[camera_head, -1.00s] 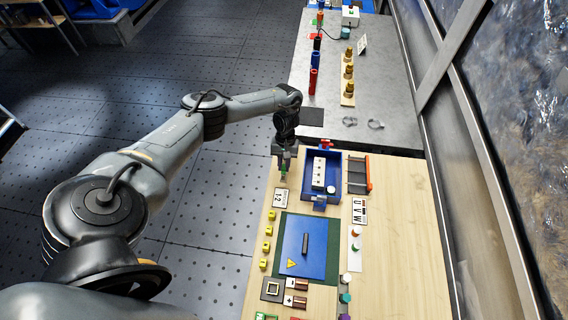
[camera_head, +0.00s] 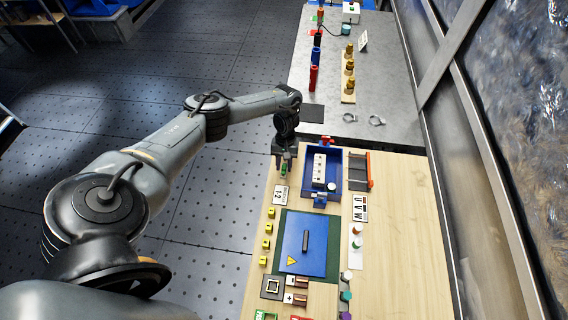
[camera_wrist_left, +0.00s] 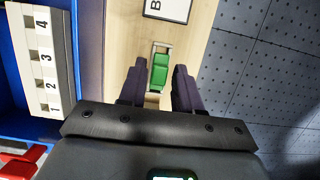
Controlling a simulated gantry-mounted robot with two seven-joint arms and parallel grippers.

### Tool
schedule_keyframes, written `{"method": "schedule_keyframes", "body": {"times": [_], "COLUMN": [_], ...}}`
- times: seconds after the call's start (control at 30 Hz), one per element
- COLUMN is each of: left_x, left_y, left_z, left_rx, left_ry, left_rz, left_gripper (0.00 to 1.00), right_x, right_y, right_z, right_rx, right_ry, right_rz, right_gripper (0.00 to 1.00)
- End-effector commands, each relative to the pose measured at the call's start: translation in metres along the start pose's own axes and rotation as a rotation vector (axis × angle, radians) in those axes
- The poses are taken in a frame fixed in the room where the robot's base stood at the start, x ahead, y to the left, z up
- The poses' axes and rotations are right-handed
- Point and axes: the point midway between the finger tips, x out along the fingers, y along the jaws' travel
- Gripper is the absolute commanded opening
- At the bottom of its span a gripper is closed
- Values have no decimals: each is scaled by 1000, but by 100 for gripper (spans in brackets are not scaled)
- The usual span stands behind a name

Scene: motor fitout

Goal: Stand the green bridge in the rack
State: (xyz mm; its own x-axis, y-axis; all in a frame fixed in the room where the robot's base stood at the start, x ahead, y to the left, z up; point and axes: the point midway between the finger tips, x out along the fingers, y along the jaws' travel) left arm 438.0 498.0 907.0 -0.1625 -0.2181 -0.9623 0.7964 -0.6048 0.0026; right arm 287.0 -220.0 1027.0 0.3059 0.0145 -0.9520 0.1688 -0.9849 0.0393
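The green bridge (camera_wrist_left: 159,74), a small green block with pale metal at its ends, shows between the two fingers of my left gripper (camera_wrist_left: 159,85) in the left wrist view. Wood shows on both sides of it, so the fingers are apart from it. In the head view my left gripper (camera_head: 284,167) points down over the left edge of the wooden bench, with the green bridge (camera_head: 283,173) small and partly hidden at its tips. A grey tray with dividers and an orange edge (camera_head: 359,170) may be the rack; I cannot be sure. My right gripper is not seen.
A blue box (camera_head: 334,192) holding a white numbered block (camera_head: 319,170) stands right of the gripper. A labelled card (camera_head: 280,195) and yellow pieces (camera_head: 267,228) lie nearer, beside a blue plate (camera_head: 318,255). Bare wood (camera_head: 400,240) lies at the right.

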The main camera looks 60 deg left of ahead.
Motion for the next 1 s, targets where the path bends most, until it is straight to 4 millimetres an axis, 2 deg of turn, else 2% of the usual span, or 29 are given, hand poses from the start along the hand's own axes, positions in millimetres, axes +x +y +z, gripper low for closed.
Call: {"method": "schedule_keyframes", "body": {"times": [0.03,0.1,0.47,0.67,0.9,1.0], "left_x": [0,0,-5,-29,-76,-89], "left_y": [0,0,0,0,1,0], "left_z": [0,0,0,0,0,0], "left_rx": [0,0,0,1,1,0], "left_ry": [0,0,1,2,3,3], "left_rz": [0,0,1,3,1,0], "left_gripper": [41,48,48,48,48,48], "right_x": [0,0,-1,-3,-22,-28], "right_y": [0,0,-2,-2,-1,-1], "right_z": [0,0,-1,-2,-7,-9], "right_rx": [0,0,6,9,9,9], "right_ry": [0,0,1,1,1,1], "right_rz": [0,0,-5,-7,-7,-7], "right_gripper": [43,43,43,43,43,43]}}
